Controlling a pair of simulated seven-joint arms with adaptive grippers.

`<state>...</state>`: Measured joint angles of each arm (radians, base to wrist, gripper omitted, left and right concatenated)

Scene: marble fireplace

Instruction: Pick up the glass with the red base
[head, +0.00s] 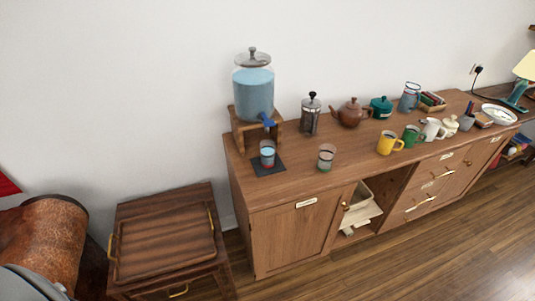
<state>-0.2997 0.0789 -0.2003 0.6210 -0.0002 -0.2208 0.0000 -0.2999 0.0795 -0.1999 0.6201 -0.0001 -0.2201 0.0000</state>
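A large glass dispenser (254,92) of blue liquid with a blue tap (267,121) stands on a wooden stand behind the first glass. Neither of my grippers shows in the head view.
A French press (310,116), brown teapot (350,113), yellow mug (388,143) and green mug (412,135) stand further right on the sideboard (290,212). A low wooden table with a tray (165,240) is at lower left. Floor in front is clear.

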